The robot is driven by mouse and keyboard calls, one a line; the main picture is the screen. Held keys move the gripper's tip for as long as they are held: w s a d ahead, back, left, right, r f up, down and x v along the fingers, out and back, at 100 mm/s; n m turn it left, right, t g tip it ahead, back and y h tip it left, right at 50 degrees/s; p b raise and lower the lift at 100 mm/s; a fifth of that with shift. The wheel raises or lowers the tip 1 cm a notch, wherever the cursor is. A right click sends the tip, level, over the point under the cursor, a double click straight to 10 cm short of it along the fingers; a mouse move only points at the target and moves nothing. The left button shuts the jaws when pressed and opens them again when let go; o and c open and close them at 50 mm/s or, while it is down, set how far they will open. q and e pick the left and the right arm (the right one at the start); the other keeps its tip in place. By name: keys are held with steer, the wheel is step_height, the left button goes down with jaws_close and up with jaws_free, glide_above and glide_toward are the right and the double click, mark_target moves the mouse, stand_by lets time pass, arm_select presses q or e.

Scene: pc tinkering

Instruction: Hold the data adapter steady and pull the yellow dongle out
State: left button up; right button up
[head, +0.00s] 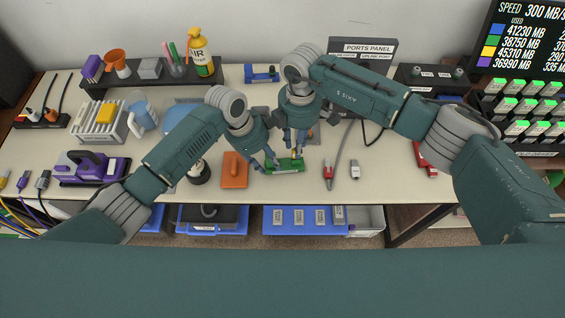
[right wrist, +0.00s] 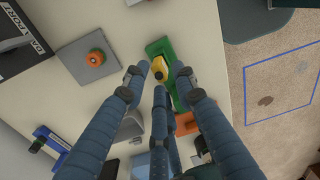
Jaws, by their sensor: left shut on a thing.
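The green data adapter (head: 290,167) lies near the front edge of the table, in the middle of the head view. In the right wrist view it is a long green block (right wrist: 190,84) with the yellow dongle (right wrist: 160,68) at its side. My left gripper (head: 268,161) reaches down at the adapter's left end and is shut on it; the exact contact is hard to see. My right gripper (head: 300,139) is above and behind the adapter, pointing down. In the right wrist view its fingertips (right wrist: 159,74) are spread apart, with the dongle between them.
An orange block (head: 235,170) lies just left of the adapter. Cable plugs (head: 328,172) lie to its right. A grey plate with an orange knob (right wrist: 88,62) is nearby in the right wrist view. Blue bins (head: 303,220) stand below the table's front edge.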

steer(key=shift+s+d+f, duration=0.1)
steer(key=shift+s+f, duration=0.1)
steer(key=shift+f, duration=0.45)
steer(key=shift+s+f, duration=0.15)
steer(key=shift+f, duration=0.45)
jaws_close()
steer(key=shift+o, duration=2.3)
jaws_free()
steer(key=shift+r, duration=0.1)
